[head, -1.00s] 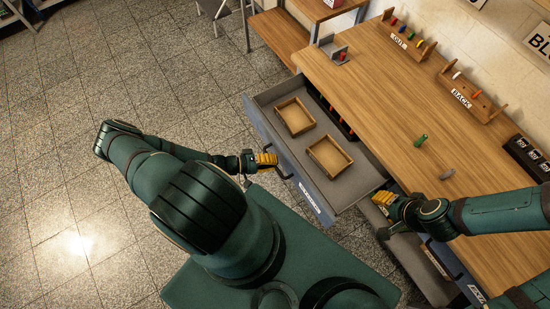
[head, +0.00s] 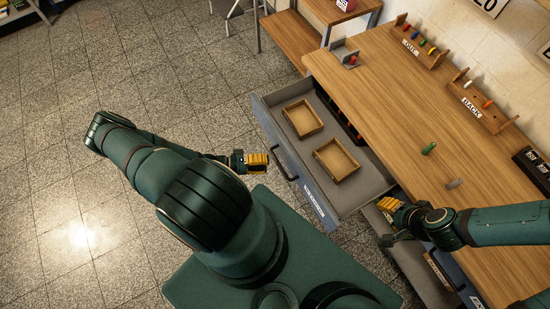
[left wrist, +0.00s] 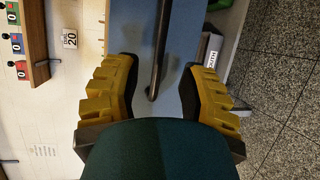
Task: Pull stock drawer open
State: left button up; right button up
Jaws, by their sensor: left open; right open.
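A blue-fronted grey drawer (head: 370,193) stands pulled out from the wooden desk, with two small wooden trays inside; its front label is too small to read. Its dark handle (head: 284,165) is on the front face and also shows in the left wrist view (left wrist: 160,50), between the yellow finger pads. My left gripper (head: 265,162) is open and empty, just off the handle with a gap.
The desktop (head: 400,110) holds a green object (head: 429,148), a grey object (head: 454,183) and peg racks marked OUT (head: 420,45) and BACK (head: 478,103). A dark box (head: 532,168) stands at the right edge. Tiled floor left of the drawer is clear.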

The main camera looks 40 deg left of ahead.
pick_arm(q)
jog(key=v, duration=0.6)
jog(key=shift+s, duration=0.2)
jog(key=shift+a, duration=0.1)
